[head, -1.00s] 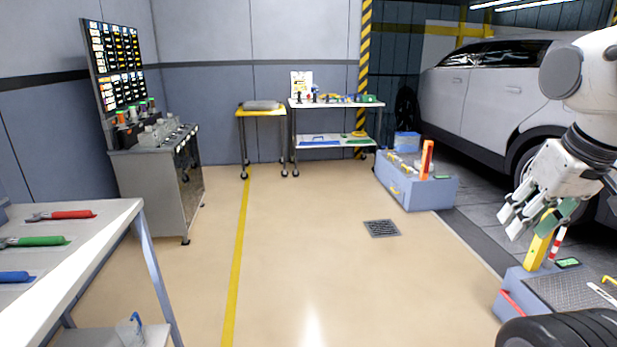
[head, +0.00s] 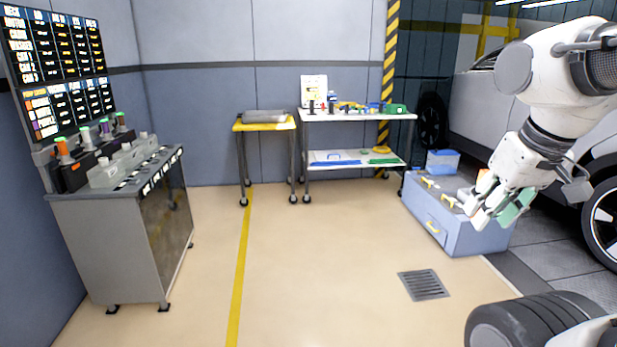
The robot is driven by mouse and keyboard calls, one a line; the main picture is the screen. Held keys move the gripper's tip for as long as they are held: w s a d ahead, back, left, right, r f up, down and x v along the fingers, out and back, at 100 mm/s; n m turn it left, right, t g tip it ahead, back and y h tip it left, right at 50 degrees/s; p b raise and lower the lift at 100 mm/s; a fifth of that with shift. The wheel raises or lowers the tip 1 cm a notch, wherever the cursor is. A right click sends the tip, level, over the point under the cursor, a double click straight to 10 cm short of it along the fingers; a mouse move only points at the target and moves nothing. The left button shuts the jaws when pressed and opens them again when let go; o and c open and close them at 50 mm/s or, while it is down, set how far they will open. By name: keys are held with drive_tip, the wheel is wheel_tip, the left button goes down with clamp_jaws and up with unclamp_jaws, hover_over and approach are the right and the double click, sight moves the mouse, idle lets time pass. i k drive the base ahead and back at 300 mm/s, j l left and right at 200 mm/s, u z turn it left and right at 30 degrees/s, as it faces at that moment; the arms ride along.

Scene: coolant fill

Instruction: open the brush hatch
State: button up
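I cannot pick out a brush hatch for certain in the head view. My gripper (head: 487,213) is at the right, in the air, with its white fingers pointing down and left. A green piece (head: 516,206) shows beside the fingers; I cannot tell whether it is part of the gripper or held in it. The opening between the fingers is not clear. Behind the gripper stands a low blue-grey cabinet (head: 428,222) with yellow handles; the gripper hides part of its top.
A grey cabinet (head: 115,245) with bottles and a dark board (head: 55,70) stands at the left. A yellow-topped cart (head: 264,125) and a white shelf cart (head: 355,116) stand at the back wall. A car (head: 480,110) is at the right. The floor (head: 320,260) ahead is clear, with a drain grate (head: 424,285).

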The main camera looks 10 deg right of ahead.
sight(452, 183)
drive_tip(key=i+z, duration=0.15)
drive_tip(key=i, duration=0.4)
drive_tip(key=i+z, duration=0.1)
drive_tip(key=i, duration=0.5)
drive_tip(key=i+j+z, duration=0.15)
drive_tip(key=i, duration=0.4)
drive_tip(key=i+j+z, duration=0.1)
drive_tip(key=i, duration=0.45)
drive_tip(key=i+z, duration=0.25)
drive_tip(key=i, duration=2.2)
drive_tip(key=i+z, duration=0.15)
drive_tip(key=i, duration=0.3)
drive_tip(key=i+j+z, duration=0.2)
drive_tip(key=i, duration=0.25)
drive_tip(key=i+j+z, duration=0.15)
drive_tip(key=i, duration=0.25)
